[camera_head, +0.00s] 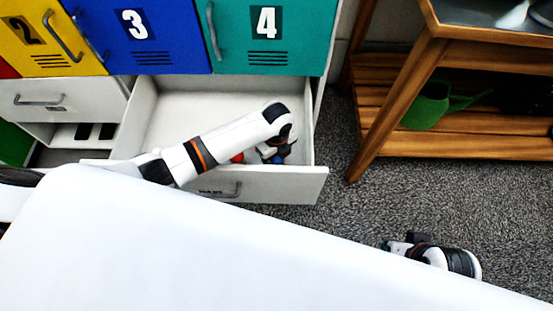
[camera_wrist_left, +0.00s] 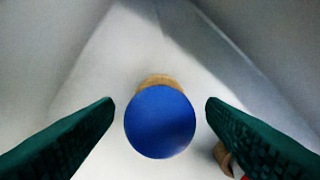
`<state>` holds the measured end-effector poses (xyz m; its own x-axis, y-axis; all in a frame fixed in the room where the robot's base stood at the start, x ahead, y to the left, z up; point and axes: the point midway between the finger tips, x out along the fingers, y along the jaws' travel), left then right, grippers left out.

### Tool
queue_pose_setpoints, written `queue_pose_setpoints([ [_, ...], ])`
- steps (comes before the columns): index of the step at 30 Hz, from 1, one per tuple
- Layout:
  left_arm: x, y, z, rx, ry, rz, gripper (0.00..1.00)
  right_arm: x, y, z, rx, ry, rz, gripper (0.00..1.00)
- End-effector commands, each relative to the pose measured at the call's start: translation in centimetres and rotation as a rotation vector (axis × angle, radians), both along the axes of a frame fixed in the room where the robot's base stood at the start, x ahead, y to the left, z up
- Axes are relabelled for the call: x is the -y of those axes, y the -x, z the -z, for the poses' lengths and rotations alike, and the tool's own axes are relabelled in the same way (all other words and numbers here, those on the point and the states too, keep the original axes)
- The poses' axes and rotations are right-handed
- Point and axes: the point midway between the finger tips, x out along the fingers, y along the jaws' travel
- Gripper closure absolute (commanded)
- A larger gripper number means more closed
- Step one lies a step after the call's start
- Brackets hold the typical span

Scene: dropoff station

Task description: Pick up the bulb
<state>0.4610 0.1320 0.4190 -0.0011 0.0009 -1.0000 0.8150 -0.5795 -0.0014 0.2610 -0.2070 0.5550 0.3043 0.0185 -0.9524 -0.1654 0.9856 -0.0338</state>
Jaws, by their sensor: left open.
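In the left wrist view a round blue bulb (camera_wrist_left: 160,122) with a tan base sits between the two dark green fingers of my left gripper (camera_wrist_left: 160,120). The fingers are apart, with a gap on each side of the bulb. In the head view my left arm reaches into the open white drawer (camera_head: 178,100), and my left gripper (camera_head: 273,153) is low in its right front corner. A bit of red (camera_head: 238,158) shows beside my arm there. My right gripper (camera_head: 396,246) shows only in part, over the carpet; its fingers are unclear.
Blue and teal lockers numbered 3 and 4 (camera_head: 266,38) stand above the drawer. A tan and red object (camera_wrist_left: 223,158) lies behind the right finger in the wrist view. A wooden shelf (camera_head: 455,146) with a green watering can (camera_head: 428,108) stands at the right.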

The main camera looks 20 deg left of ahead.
Motion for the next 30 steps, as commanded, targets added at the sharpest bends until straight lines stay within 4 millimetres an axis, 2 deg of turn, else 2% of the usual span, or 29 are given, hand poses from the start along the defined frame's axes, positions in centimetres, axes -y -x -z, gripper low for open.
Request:
queue_pose_setpoints([
  [2,0.0,0.0,0.5,0.000,0.000,-0.001,0.35,0.0,0.0,0.3,0.000,0.000,0.000,0.52],
  [9,0.0,0.0,0.5,0.001,0.001,0.000,0.36,0.0,0.0,0.2,0.000,0.000,0.000,0.52],
  [16,0.0,0.0,0.5,0.001,0.001,0.000,0.74,0.0,0.0,0.2,0.000,0.000,0.000,0.52],
  [25,0.0,0.0,0.4,0.001,0.000,0.000,0.75,0.0,0.0,0.2,0.000,0.000,0.000,0.52],
  [30,0.0,-0.1,-0.8,0.002,0.000,0.001,0.75,0.0,0.0,-0.4,0.000,0.000,0.000,0.52],
])
